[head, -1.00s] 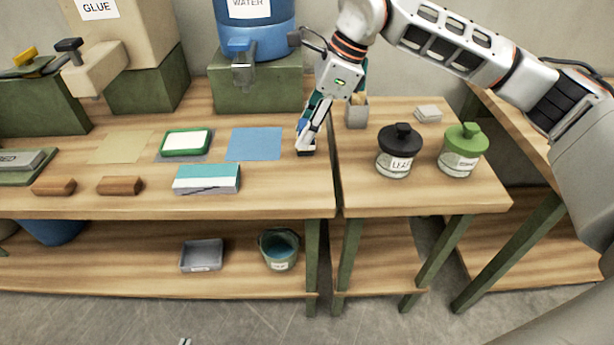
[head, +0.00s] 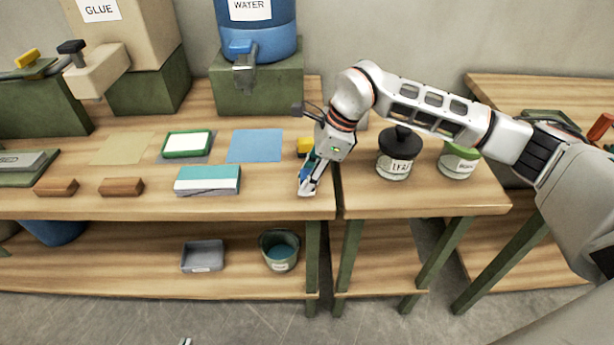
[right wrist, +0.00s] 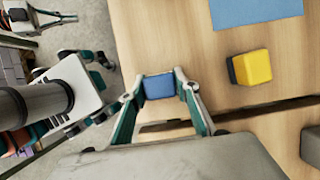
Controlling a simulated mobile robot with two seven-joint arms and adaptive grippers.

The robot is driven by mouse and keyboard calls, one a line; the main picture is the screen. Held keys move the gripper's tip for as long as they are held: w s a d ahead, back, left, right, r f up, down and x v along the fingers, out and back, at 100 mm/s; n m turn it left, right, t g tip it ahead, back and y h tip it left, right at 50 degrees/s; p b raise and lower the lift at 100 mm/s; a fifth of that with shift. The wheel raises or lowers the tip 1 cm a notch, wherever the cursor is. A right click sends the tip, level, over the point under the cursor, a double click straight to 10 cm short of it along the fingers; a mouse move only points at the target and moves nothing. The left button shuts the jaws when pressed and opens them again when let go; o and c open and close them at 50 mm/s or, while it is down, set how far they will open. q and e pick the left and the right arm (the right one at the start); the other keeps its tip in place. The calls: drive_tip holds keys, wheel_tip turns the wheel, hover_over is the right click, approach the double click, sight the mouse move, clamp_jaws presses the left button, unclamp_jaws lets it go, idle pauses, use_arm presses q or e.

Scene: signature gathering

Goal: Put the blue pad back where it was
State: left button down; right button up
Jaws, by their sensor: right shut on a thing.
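My right gripper (head: 306,190) is shut on a small blue pad (right wrist: 158,87), which sits between its fingertips in the right wrist view. In the head view the gripper is near the bench's front right corner, and the fingers mostly hide the pad. I cannot tell its height above the wood. A flat blue square (head: 254,145) lies bare on the bench, behind and left of the gripper. My left gripper (head: 185,341) shows only as tiny tips at the bottom edge; its opening is unclear.
A yellow block (head: 304,146) with a dark side stands right of the blue square. A green-rimmed pad (head: 187,143) lies on a grey square; a tan square (head: 121,147) is bare. A teal-topped stack (head: 207,180) lies in front. Lidded jars (head: 397,160) stand on the right table.

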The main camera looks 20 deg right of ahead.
drive_tip(key=shift+f, duration=0.1)
drive_tip(key=o, duration=1.1)
drive_tip(key=shift+r, duration=0.2)
drive_tip(key=v, duration=1.2)
drive_tip(key=shift+b, duration=0.35)
drive_tip(key=shift+s+f, duration=0.1)
